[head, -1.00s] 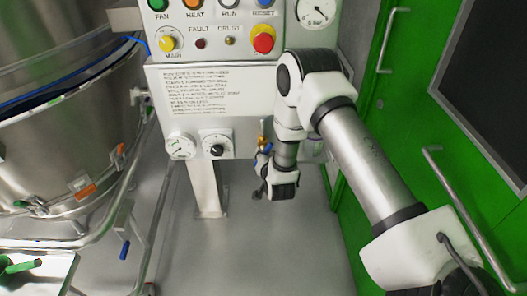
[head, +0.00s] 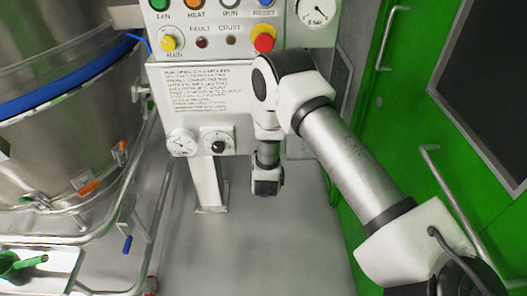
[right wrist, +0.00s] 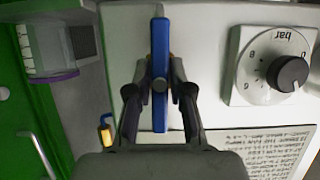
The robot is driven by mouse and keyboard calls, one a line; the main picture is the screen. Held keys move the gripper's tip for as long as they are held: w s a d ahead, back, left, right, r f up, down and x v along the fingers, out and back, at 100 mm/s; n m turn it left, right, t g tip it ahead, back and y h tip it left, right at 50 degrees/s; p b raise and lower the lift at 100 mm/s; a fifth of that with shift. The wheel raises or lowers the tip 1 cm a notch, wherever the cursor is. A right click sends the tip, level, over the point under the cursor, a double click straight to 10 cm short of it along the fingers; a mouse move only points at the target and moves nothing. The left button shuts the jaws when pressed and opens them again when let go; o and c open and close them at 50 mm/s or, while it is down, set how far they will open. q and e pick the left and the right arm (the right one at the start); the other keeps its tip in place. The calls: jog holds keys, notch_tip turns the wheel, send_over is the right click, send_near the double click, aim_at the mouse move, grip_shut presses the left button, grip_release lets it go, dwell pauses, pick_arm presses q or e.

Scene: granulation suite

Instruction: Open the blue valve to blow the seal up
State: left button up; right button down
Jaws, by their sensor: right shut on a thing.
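The blue valve handle (right wrist: 160,60) stands lengthwise up the middle of the right wrist view, with a round pivot at its centre. My right gripper (right wrist: 160,90) is shut on it, one finger on each side. The blue seal (head: 68,96) shows as a thick, full band around the steel vessel (head: 65,150) at the left. My left gripper is not in view.
A gauge (head: 182,143) and a black regulator knob (head: 218,146) sit left of my right gripper. Buttons, including a red one (head: 263,40), line the panel above. Green doors (head: 385,130) stand close at the right.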

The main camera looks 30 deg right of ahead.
jog(key=shift+s+f, duration=0.1)
jog(key=shift+f, duration=0.1)
jog(key=c, duration=1)
grip_release()
jog(key=shift+c, duration=0.2)
jog(key=shift+r, duration=0.1)
jog(key=v, duration=1.2)
jog(key=s+a+f+n+g+y+p, duration=0.1)
jog(key=s+f+g, duration=0.3)
jog(key=s, duration=0.5)
jog(key=s+a+f+n+g+y+p, duration=0.2)
jog(key=s+a+f+n+g+y, duration=0.1)
jog(key=s, duration=0.6)
jog(key=s+a+f+n+g+y+p, duration=0.1)
jog(key=s+a+f+g+y, duration=0.2)
jog(key=s, duration=0.6)
jog(key=shift+s+a+f+n+g, duration=0.25)
jog(key=shift+a+f+n+g, duration=0.2)
jog(key=shift+f+g, duration=0.35)
